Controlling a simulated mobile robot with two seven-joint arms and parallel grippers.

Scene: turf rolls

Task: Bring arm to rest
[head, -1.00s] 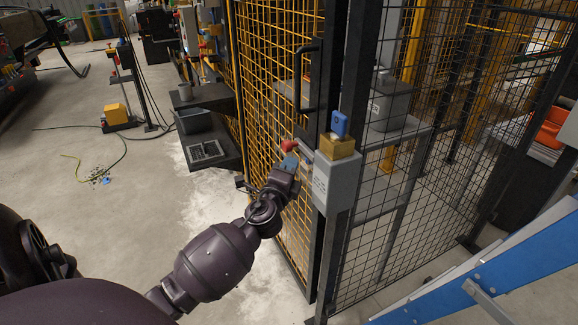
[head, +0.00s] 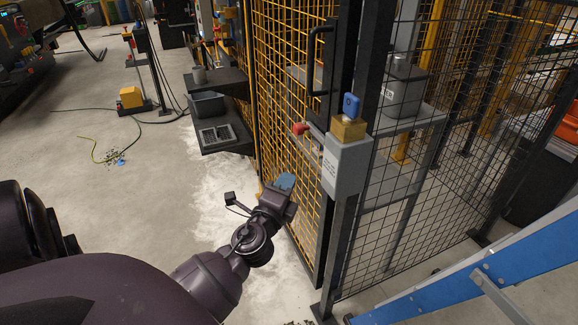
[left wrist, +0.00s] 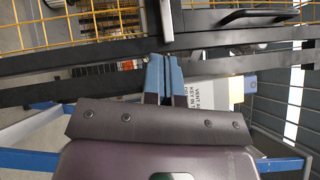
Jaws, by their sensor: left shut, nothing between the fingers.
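My left gripper (head: 285,182) is in front of the yellow mesh gate, below and left of the grey switch box. Its blue fingers also show in the left wrist view (left wrist: 164,75), pressed together with nothing between them. The grey box (head: 346,165) is on the dark gate post, with a brass-coloured block (head: 348,128) and a blue padlock-like piece (head: 351,105) on top. A red-knobbed handle (head: 299,128) sticks out from the box's left side, apart from my gripper. My right gripper is not in view.
The yellow mesh gate (head: 283,75) and dark mesh fence (head: 425,190) stand close by the arm. A blue ladder-like frame (head: 530,250) is at the lower right. Black shelves (head: 226,135) with trays are left of the gate. The concrete floor at left is mostly clear.

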